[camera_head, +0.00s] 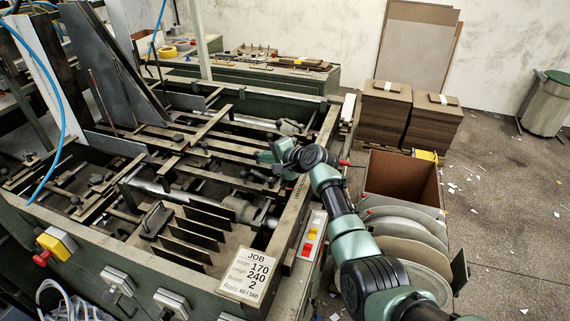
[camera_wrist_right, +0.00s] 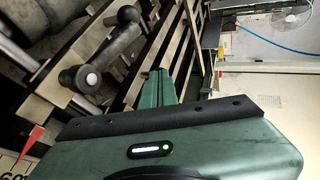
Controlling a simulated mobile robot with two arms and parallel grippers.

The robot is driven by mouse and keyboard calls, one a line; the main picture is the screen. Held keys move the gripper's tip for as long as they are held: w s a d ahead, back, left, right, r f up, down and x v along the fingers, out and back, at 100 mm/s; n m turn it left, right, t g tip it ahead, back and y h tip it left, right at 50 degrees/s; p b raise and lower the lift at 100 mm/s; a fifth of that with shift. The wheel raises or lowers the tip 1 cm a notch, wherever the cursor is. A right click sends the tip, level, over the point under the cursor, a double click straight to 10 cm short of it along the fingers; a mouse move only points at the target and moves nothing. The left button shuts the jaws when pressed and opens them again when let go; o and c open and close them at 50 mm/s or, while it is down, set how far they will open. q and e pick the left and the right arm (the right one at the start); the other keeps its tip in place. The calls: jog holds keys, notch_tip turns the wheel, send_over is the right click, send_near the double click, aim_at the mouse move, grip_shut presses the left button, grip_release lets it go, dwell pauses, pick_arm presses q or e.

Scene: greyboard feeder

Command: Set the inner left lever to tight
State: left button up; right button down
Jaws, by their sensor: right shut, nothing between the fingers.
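My right gripper (camera_head: 268,158) is shut and empty above the right part of the feeder's frame of rails. In the right wrist view its green fingers (camera_wrist_right: 155,88) are together, pointing at the rails. A dark lever (camera_wrist_right: 88,78) with a round end lies just left of the fingers in that view, apart from them. Several dark levers and knobs sit on the feeder, among them a knob (camera_head: 177,138) on a middle bar and a knob (camera_head: 96,179) at the left. I cannot tell which is the inner left lever or how it is set. My left gripper is not in view.
The feeder's green side wall (camera_head: 150,262) carries a job card (camera_head: 249,272). Dark upright plates (camera_head: 190,236) stand inside the frame. A tall grey plate (camera_head: 100,62) rises at the left. An open brown box (camera_head: 402,178) and board stacks (camera_head: 383,108) stand at the right.

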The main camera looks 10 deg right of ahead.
jog(key=shift+d, duration=0.1)
jog(key=v, duration=0.7)
jog(key=shift+s+d+r, duration=0.15)
jog(key=shift+s, duration=0.2)
dwell(0.5)
